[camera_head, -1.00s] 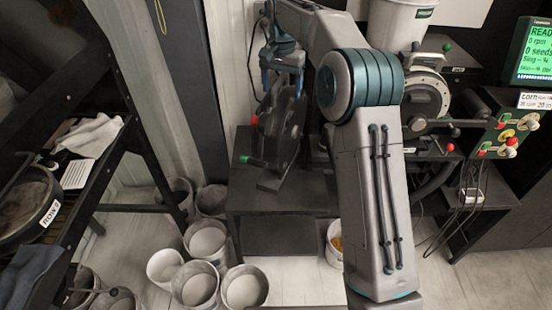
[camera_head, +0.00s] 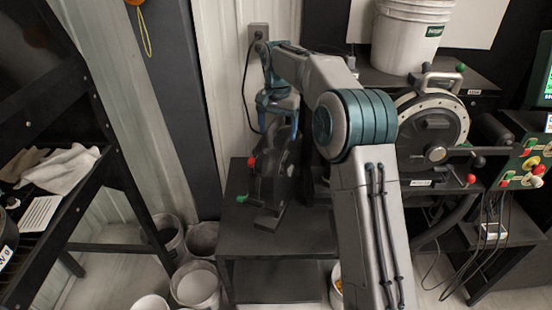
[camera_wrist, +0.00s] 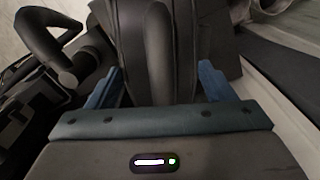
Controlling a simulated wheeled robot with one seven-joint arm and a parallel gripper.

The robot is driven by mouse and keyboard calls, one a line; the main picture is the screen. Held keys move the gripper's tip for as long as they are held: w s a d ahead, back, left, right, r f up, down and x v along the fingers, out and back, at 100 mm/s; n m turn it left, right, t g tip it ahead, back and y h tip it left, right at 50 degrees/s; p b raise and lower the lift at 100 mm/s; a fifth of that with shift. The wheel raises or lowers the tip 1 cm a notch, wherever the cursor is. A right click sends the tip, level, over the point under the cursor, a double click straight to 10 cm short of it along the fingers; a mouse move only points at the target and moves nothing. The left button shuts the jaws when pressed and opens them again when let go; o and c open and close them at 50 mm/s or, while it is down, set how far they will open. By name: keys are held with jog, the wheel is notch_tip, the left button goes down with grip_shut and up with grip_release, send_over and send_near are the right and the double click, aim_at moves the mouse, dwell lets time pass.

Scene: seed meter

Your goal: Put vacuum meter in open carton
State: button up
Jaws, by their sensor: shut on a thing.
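A dark meter with a round disc body (camera_head: 273,172), apparently the vacuum meter, stands upright on a low black table (camera_head: 238,222). It has a red knob and a green knob on its left side. My gripper (camera_head: 279,103) is at its top, shut on it. In the wrist view the blue fingers of my gripper (camera_wrist: 160,88) sit on both sides of a dark rounded handle-like part of the meter (camera_wrist: 160,50). I cannot tell whether its base is touching the table. No open carton is visible.
A second disc meter (camera_head: 432,128) with a crank stands to the right below a white bucket (camera_head: 408,35). A black rack with a white cloth (camera_head: 62,170) is at the left. Several pails (camera_head: 195,285) stand on the floor between. A dark post (camera_head: 165,110) rises behind.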

aim_at(278, 120)
jog(key=shift+f, duration=3.9)
jog(key=o, duration=2)
jog(key=shift+f, duration=0.1)
jog(key=shift+o, duration=0.2)
notch_tip(278, 120, up, 12)
jog(key=shift+d+r, duration=0.1)
jog(key=shift+r, duration=0.05)
